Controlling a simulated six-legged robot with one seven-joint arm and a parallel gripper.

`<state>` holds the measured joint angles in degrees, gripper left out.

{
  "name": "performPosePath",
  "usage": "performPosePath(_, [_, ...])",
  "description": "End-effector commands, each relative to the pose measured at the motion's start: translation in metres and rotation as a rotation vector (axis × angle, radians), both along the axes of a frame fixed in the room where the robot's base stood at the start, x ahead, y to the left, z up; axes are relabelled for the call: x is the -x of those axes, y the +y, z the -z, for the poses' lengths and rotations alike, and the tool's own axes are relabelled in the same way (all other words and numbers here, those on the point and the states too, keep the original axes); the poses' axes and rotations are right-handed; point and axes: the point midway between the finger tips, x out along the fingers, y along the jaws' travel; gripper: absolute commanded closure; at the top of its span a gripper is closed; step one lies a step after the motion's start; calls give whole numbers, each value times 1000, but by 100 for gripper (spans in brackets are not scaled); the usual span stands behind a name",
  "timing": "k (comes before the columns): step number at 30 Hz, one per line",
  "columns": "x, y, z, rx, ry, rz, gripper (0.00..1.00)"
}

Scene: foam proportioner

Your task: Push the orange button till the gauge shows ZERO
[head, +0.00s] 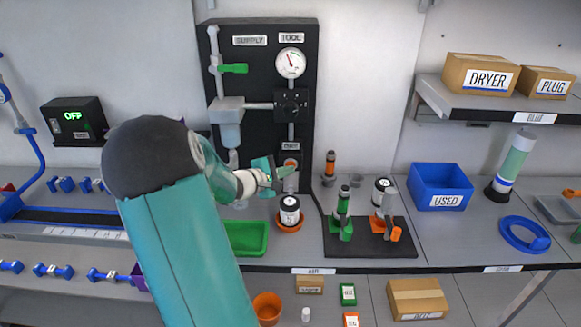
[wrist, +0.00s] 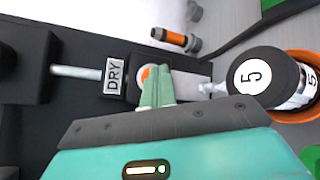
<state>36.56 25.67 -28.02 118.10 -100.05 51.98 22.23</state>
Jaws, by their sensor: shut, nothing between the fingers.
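The orange button (wrist: 146,74) sits on the black panel (wrist: 77,120) beside the DRY label (wrist: 115,77), partly hidden by my fingers. In the head view the button (head: 290,162) shows just above my fingertips. My gripper (wrist: 158,84) is shut and empty, its pale green fingers right in front of the button; I cannot tell whether they touch it. In the head view my gripper (head: 288,172) reaches the panel from the left. The round white gauge (head: 290,63) is under the TOOL label, its needle tilted up and left; its markings are too small to read.
A black-lidded jar marked 5 (wrist: 262,78) stands in an orange dish (head: 289,227) just below the button. A green tray (head: 247,238) lies left of it, and a black tool stand (head: 370,247) stands to the right. A green supply lever (head: 234,68) is at upper left.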

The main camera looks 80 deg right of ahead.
Motion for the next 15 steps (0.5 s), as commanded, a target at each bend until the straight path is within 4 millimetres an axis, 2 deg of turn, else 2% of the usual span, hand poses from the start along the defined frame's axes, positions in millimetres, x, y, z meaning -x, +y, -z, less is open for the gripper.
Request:
performPosePath(8, [2,13,0,0,0,-1,100])
performPosePath(15, [3,15,0,1,0,-1,100])
